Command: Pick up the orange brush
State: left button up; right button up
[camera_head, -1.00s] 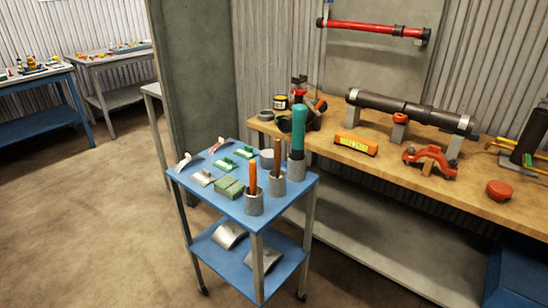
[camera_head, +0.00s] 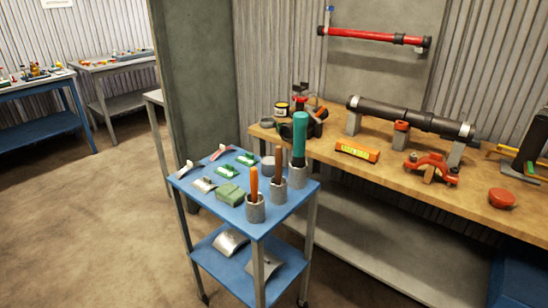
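An orange-handled brush (camera_head: 254,183) stands upright in a grey cup (camera_head: 255,208) at the front of the blue cart's top shelf. Its lower end is hidden inside the cup. Just behind it to the right, a brown-handled tool (camera_head: 278,164) stands in a second grey cup. A thick teal-handled tool (camera_head: 300,134) stands in a third grey cup (camera_head: 298,171). Neither of my grippers is in view.
The blue cart (camera_head: 230,209) also carries a green block (camera_head: 230,193) and several small scraper-like tools. The wooden workbench (camera_head: 395,183) behind holds a dark pipe on supports (camera_head: 410,117), an orange level (camera_head: 357,150) and a red clamp (camera_head: 431,166). Open floor (camera_head: 90,220) lies left.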

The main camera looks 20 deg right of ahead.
aim_at(253, 177)
jog(key=i+j+z, duration=0.15)
jog(key=z, duration=1.45)
jog(key=j+z, duration=0.9)
jog(key=j, duration=0.35)
jog(key=k+j+z, duration=0.15)
jog(key=j, duration=0.3)
